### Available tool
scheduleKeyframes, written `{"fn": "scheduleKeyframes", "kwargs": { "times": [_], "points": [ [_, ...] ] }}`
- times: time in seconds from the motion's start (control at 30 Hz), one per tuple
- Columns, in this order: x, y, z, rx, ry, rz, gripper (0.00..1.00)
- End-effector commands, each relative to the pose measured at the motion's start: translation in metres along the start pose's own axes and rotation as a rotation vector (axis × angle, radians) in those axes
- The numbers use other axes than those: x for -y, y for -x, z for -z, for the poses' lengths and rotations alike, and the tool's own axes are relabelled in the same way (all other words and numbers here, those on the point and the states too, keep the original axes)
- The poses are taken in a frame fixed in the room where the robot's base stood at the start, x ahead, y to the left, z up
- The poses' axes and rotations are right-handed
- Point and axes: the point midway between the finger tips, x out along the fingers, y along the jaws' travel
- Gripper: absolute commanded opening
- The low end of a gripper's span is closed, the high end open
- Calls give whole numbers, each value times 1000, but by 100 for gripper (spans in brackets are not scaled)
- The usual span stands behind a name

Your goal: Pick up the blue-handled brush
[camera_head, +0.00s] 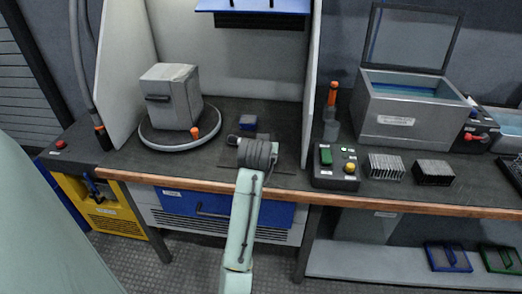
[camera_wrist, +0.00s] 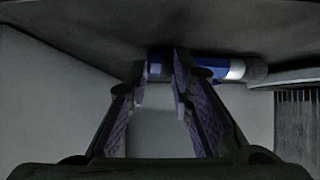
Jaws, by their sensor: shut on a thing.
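The blue-handled brush (camera_wrist: 212,68) lies across the top of the wrist view. It has a blue handle, a white band and a grey head at its right end. My gripper (camera_wrist: 160,78) has its two fingers on either side of a short stretch of the blue handle and is shut on it. The handle's left end is partly hidden by the fingers. In the head view my arm reaches over the dark worktop, and the wrist hides my fingertips and the brush.
A grey box (camera_head: 172,97) sits on a round turntable (camera_head: 168,141) at left. Upright panels flank this bay. A button box (camera_head: 335,169), finned blocks (camera_head: 433,173) and an open-lidded tank (camera_head: 402,117) stand at right.

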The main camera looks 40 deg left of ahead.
Motion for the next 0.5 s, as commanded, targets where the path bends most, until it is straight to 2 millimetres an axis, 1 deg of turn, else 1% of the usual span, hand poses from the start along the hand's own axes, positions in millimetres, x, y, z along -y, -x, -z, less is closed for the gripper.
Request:
{"fn": "scheduleKeyframes", "kwargs": {
  "times": [0.17,0.27,0.4,0.43,0.5],
  "points": [
    [0,4,6,0,1,1,0],
    [0,10,14,-2,0,0,0],
    [-1,22,30,-4,-2,-1,0],
    [0,27,22,-1,2,-2,0],
    [1,39,13,-2,3,-1,0]
  ]
}}
